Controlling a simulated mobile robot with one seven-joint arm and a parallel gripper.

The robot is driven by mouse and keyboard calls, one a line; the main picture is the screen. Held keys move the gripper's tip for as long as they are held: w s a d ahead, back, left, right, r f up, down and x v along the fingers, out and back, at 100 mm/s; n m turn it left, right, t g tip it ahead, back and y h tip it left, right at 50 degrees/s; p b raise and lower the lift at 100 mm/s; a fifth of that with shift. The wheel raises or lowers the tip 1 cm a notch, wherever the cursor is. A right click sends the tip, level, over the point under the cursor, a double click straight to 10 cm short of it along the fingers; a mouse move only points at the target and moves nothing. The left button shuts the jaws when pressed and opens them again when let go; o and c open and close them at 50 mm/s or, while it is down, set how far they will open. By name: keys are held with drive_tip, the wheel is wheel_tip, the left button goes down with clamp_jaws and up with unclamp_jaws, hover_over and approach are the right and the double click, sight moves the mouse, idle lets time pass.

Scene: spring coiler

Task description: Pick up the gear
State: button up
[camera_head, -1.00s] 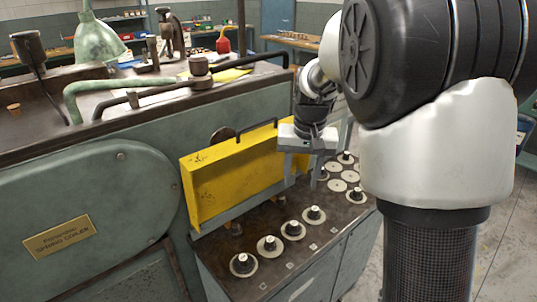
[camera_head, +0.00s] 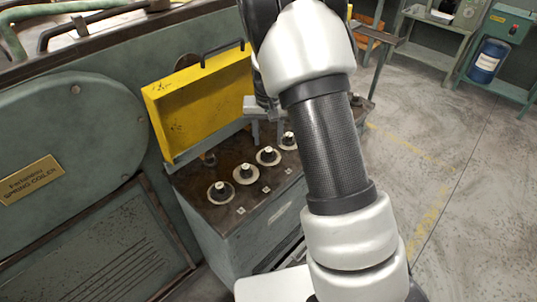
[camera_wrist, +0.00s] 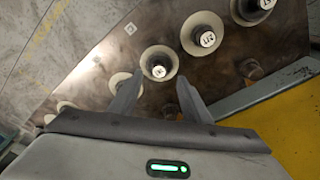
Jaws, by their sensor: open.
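Several round pale gears with dark hubs and light caps stand in a row on the brown-topped shelf (camera_head: 203,178) of the spring coiler. In the head view one gear (camera_head: 221,191) is nearest; others (camera_head: 246,173) (camera_head: 268,155) (camera_head: 288,140) run back toward my arm. My gripper (camera_head: 267,135) is open and empty, pointing down over the back of the row. In the wrist view my gripper (camera_wrist: 160,80) has one gear (camera_wrist: 159,63) just beyond and between its fingertips, apart from them. Neighbouring gears (camera_wrist: 202,33) (camera_wrist: 250,10) lie to the upper right. My arm hides the shelf's far part.
A yellow panel (camera_head: 200,100) with a dark handle stands upright along the shelf's back edge, close to my gripper. The green machine body (camera_head: 70,115) is at left. Open grey floor (camera_head: 450,200) lies at right, with a bench and blue drum (camera_head: 488,60) beyond.

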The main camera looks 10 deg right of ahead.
sight(269, 149)
drive_tip(key=f, duration=0.5)
drive_tip(key=shift+w+d+f, duration=0.15)
drive_tip(key=shift+w, duration=0.1)
clamp_jaws()
wheel_tip(269, 149, up, 12)
drive_tip(key=p, duration=0.2)
drive_tip(key=shift+r, duration=0.25)
